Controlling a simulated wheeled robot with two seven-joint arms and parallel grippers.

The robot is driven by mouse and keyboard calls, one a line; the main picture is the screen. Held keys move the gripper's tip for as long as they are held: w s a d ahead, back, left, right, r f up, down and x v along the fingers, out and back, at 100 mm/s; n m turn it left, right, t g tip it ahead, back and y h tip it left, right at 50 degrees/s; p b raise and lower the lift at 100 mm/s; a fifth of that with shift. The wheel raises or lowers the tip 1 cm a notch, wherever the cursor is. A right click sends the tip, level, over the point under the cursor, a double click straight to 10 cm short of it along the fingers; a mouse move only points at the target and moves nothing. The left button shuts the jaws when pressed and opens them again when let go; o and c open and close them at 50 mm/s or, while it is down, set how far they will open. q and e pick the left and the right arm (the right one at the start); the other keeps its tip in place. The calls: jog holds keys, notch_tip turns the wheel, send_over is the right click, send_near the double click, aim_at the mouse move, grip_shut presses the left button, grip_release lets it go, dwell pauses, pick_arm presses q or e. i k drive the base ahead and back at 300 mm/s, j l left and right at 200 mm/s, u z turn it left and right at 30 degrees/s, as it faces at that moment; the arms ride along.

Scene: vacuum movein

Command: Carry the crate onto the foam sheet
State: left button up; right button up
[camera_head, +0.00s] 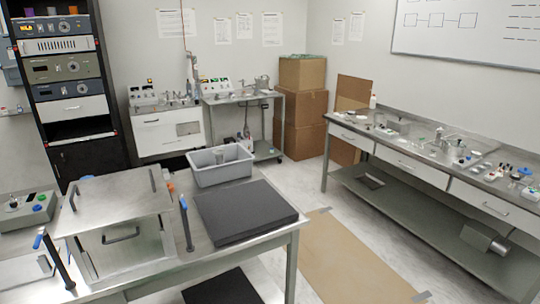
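The grey crate (222,177) stands on the metal table in front of me, at the table's far edge. It is open at the top, and something metallic seems to show inside it. The dark foam sheet (245,210) lies flat on the same table, just in front of the crate and a little to its right. The two are close together, and I cannot tell whether they touch. The top of the foam sheet is bare. Neither of my grippers shows in this view.
A metal box with a handled lid (125,205) stands on the table left of the foam sheet, with blue-tipped upright levers beside it. A long workbench (400,160) with small parts runs along the right. Brown board (335,262) covers floor between them. Cardboard boxes (300,105) stand at the back.

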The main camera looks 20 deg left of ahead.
aim_at(243, 204)
jog(key=u, duration=0.35)
jog(key=i+l+u, duration=0.15)
jog(key=i+u, duration=0.25)
jog(key=i+l+u, duration=0.25)
jog(key=u, duration=0.15)
jog(key=i+l+u, duration=0.3)
jog(key=u, duration=0.15)
